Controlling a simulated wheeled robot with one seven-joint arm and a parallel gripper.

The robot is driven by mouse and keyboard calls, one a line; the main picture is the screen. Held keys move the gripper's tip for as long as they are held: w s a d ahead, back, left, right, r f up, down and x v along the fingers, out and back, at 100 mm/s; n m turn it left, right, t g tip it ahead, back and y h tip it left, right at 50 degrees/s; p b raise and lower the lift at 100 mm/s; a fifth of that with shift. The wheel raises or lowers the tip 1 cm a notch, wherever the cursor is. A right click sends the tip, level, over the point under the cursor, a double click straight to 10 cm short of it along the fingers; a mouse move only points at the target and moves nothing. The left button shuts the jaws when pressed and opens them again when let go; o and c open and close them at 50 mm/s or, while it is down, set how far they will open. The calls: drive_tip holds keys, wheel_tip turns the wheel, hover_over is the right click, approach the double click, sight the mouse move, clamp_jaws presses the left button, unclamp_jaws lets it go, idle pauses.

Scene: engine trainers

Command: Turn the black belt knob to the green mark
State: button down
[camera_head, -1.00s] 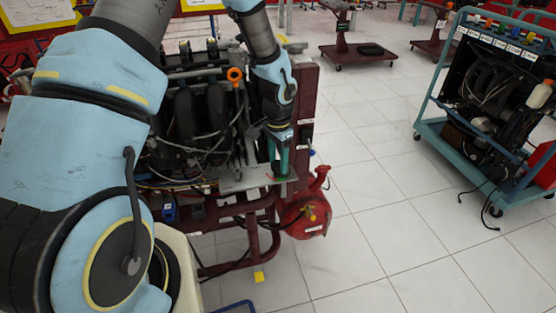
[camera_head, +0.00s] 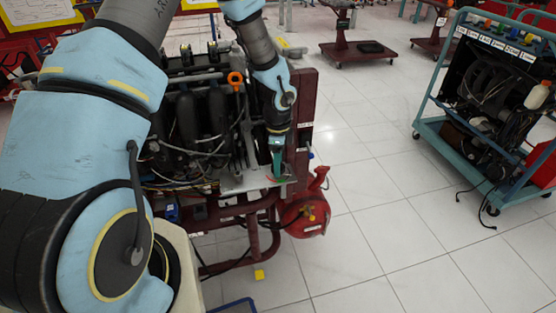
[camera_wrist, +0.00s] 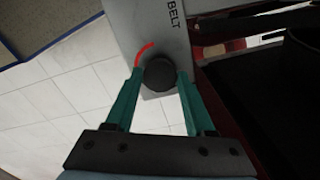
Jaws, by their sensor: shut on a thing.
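The black belt knob (camera_wrist: 159,74) sits on a grey plate (camera_wrist: 158,22) marked BELT in the wrist view. A red curved mark shows on the plate at the knob's upper left; I see no green mark. My gripper (camera_wrist: 161,84) has its two green fingers on either side of the knob, shut on it. In the head view my gripper (camera_head: 277,168) points down at the right end of the grey plate (camera_head: 243,181) on the engine trainer; the knob cannot be made out there.
The dark red trainer frame (camera_head: 303,110) stands beside the gripper, with a red tank (camera_head: 305,218) below right. Another trainer on a teal cart (camera_head: 430,130) stands at the right. White tiled floor between them is clear.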

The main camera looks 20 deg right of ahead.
drive_tip(key=m+p, duration=0.2)
drive_tip(key=m, duration=0.4)
drive_tip(key=shift+r+p, duration=0.15)
drive_tip(key=shift+p, duration=0.2)
drive_tip(key=m+p, duration=0.2)
drive_tip(key=m, duration=0.4)
drive_tip(key=shift+p, duration=0.3)
drive_tip(key=shift+c, duration=1.3)
unclamp_jaws()
wheel_tip(320, 180, up, 11)
drive_tip(key=b, duration=0.1)
drive_tip(key=shift+f, duration=0.2)
